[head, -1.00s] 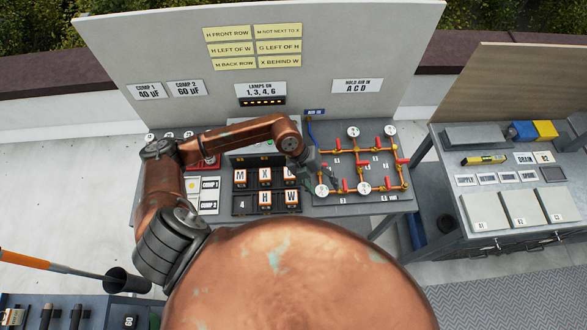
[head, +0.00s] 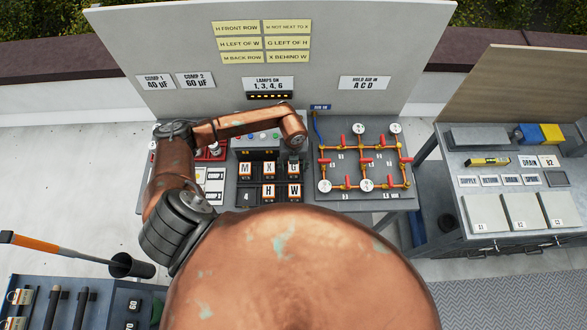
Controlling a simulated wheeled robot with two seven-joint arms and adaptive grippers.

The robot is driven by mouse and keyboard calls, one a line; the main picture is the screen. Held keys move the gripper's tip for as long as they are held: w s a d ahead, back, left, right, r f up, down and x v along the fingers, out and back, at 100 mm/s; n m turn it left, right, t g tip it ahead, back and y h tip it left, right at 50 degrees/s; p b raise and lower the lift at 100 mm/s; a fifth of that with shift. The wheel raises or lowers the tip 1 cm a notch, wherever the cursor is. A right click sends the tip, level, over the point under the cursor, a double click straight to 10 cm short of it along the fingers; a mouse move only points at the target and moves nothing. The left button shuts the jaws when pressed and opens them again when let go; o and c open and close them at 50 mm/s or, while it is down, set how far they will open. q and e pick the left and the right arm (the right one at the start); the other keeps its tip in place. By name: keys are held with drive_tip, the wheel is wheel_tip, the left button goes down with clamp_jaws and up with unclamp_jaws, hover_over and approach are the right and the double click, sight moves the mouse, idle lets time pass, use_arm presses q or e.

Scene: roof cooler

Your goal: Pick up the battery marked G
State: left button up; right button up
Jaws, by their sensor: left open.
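The battery marked G (head: 294,169) stands at the right end of the back row of the black battery rack (head: 245,205). Its orange-framed white label faces me. Batteries M (head: 245,168) and X (head: 268,168) are to its left in the same row. Batteries H (head: 268,192) and W (head: 293,192) are in the front row, with W in front of G. My left gripper (head: 295,157) is open, at or just above the top of G, small and dark. I cannot tell whether its fingers are around G. My right gripper is out of view.
Right of the rack is a pipe board with gauges and red valves (head: 360,160). Left are white cards (head: 213,185). A back panel (head: 200,45) with notes rises behind. A second bench (head: 490,190) stands at the right. My copper body hides the lower middle.

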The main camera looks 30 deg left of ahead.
use_arm(q)
drive_tip(key=shift+c, duration=0.4)
clamp_jaws()
idle(0.4)
